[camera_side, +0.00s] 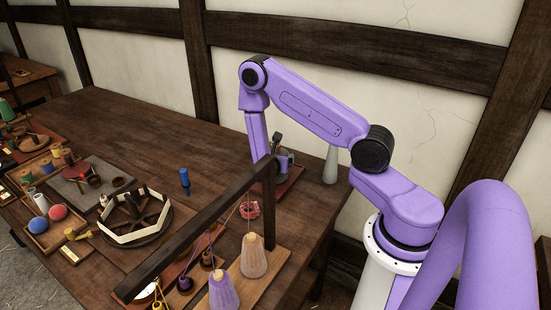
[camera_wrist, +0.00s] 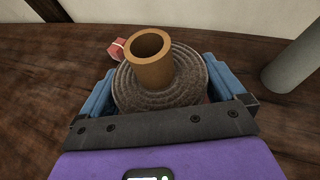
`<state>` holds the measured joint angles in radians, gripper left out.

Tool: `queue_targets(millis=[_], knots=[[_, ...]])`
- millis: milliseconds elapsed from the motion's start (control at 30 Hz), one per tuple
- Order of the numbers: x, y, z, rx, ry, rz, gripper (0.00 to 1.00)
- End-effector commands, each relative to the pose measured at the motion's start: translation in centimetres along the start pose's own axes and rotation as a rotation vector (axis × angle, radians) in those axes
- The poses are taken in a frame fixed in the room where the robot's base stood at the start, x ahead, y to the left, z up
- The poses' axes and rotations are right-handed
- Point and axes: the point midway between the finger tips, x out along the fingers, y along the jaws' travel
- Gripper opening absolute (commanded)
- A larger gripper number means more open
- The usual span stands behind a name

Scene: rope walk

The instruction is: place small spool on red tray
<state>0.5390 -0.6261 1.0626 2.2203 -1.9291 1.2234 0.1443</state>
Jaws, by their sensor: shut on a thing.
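My gripper (camera_side: 284,162) is at the far right of the table in the side view, partly behind a dark wooden beam. In the wrist view, its blue fingers (camera_wrist: 162,92) are shut on either side of a spool (camera_wrist: 192,85), with grey cord coiled round a hollow brown tube. The spool stands with the tube's open end toward the camera. A reddish-brown tray (camera_side: 293,178) lies under the gripper in the side view. I cannot tell whether the spool touches it. Another red piece (camera_side: 84,169) lies on a grey slab at the left.
A grey-white cone (camera_side: 331,163) stands right of the gripper, also in the wrist view (camera_wrist: 292,66). The wooden beam (camera_side: 205,222) slants in front. A blue spool (camera_side: 185,181) and a dark wheel-like frame (camera_side: 134,214) stand left. The table's back middle is clear.

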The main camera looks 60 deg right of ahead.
Motion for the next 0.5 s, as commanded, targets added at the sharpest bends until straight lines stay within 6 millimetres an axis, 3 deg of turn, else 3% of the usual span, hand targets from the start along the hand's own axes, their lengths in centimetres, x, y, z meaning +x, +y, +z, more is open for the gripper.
queue_targets(millis=[167, 200, 500], knots=[[0.1, 0.03, -0.21, 0.0, -0.001, 0.0, 0.55], [0.1, 0.03, -0.23, 0.0, 0.0, 0.0, 1.0], [-0.02, 0.02, 0.04, 0.0, 0.0, 0.0, 1.0]])
